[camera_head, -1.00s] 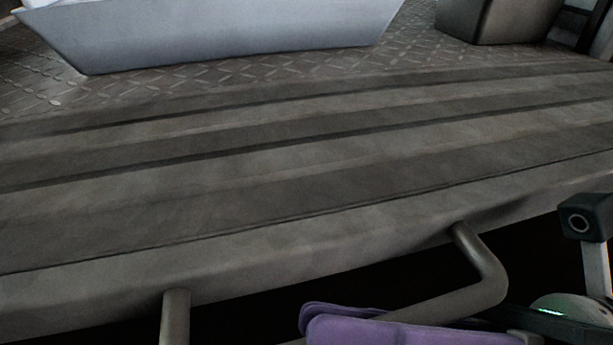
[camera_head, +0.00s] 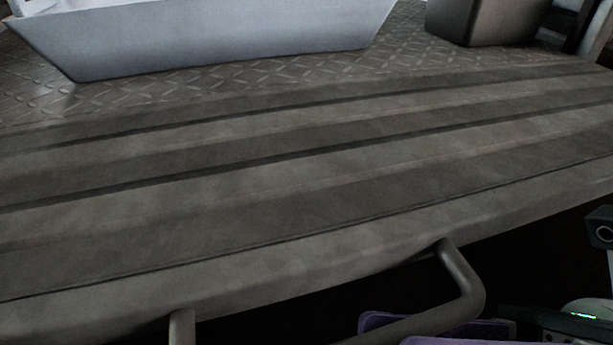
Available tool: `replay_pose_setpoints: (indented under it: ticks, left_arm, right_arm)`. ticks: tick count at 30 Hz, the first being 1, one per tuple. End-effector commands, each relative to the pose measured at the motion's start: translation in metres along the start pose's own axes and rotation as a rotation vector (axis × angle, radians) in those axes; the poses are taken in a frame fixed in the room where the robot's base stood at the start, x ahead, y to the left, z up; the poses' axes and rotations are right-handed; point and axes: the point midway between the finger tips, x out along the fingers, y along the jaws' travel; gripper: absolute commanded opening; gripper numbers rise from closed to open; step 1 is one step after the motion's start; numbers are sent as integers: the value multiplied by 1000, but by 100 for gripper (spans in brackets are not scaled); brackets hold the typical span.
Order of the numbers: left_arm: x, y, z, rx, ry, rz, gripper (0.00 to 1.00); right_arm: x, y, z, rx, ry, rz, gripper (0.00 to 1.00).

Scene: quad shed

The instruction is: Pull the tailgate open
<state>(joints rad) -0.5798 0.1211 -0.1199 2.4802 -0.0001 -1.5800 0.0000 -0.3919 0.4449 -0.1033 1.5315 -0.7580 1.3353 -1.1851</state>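The tailgate (camera_head: 300,190) is a brown-grey ribbed metal panel lying roughly flat across the picture, level with the bed behind it. A bent tubular handle (camera_head: 462,283) comes off its front edge, and its other end (camera_head: 182,326) shows at the bottom left. My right gripper (camera_head: 425,333) is at the bottom right, with purple finger pads near the handle's lower bar. The handle passes in front of part of the pads, and the frame edge cuts them off, so I cannot tell whether they grip it. My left gripper is not in view.
A pale grey tapered bin (camera_head: 210,42) stands on the diamond-plate bed (camera_head: 240,82). A brown-grey box (camera_head: 487,20) stands at the back right. Dark open space lies below the tailgate's front edge.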

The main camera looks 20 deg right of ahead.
Motion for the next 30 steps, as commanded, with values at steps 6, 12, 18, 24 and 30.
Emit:
replay_pose_setpoints:
  ticks: [6,12,18,24,30]
  left_arm:
    - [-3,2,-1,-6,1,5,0]
    - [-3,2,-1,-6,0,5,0]
    - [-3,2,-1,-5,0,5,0]
    - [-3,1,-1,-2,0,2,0]
    - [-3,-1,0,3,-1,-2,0]
  right_arm:
    - [-42,0,0,1,0,-3,47]
    - [-58,0,0,-1,-2,0,47]
    - [-59,0,0,-2,-2,1,47]
    - [-59,0,0,-1,-1,1,47]
    - [-58,0,0,-1,-1,1,47]
